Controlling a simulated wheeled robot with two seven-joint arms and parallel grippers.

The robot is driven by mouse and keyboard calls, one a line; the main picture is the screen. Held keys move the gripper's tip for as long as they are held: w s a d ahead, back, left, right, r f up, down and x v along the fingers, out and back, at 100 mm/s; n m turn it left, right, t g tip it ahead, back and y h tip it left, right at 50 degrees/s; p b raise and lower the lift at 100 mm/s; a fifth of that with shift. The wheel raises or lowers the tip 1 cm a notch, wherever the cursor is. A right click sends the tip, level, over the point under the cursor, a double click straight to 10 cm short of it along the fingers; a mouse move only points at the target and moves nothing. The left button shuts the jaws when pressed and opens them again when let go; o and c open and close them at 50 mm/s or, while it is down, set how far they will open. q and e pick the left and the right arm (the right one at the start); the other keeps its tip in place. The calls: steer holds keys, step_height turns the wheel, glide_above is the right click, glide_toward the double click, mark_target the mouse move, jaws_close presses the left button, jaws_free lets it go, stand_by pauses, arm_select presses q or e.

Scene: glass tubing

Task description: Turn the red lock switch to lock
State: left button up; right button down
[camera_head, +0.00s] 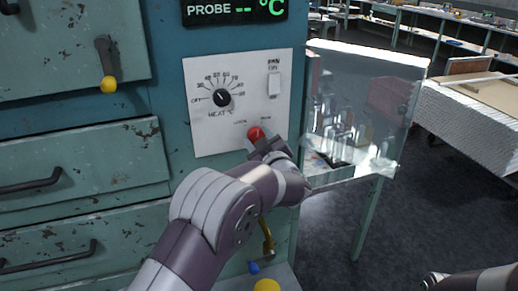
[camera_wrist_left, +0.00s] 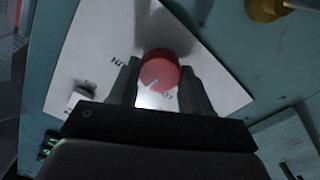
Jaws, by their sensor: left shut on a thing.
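The red lock switch (camera_head: 256,134) is a round knob low on the white control panel (camera_head: 205,128), with small lettering on either side above it. My left gripper (camera_head: 268,147) reaches it from below and is shut on it. In the left wrist view the red knob (camera_wrist_left: 159,70) sits between the two dark fingers of my left gripper (camera_wrist_left: 160,88). A pale pointer line shows on the knob, between the partly hidden labels. Part of my right arm shows at the bottom right of the head view; its gripper's fingers cannot be made out.
The panel also has a black heat dial (camera_head: 222,98) and a white rocker switch (camera_head: 274,84). A probe display (camera_head: 235,10) is above. A clear shield (camera_head: 365,85) stands right of the panel, near glassware. Drawers with handles are at left.

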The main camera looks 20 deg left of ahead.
arm_select(q)
steer(key=shift+f+n+b, duration=0.15)
steer(key=shift+n+b, duration=4.25)
steer(key=shift+n, duration=0.4)
steer(key=o, duration=1.1)
steer(key=shift+c, duration=0.2)
steer(key=v, duration=1.2)
steer(key=shift+s+d, duration=0.2)
steer(key=shift+s, duration=0.1)
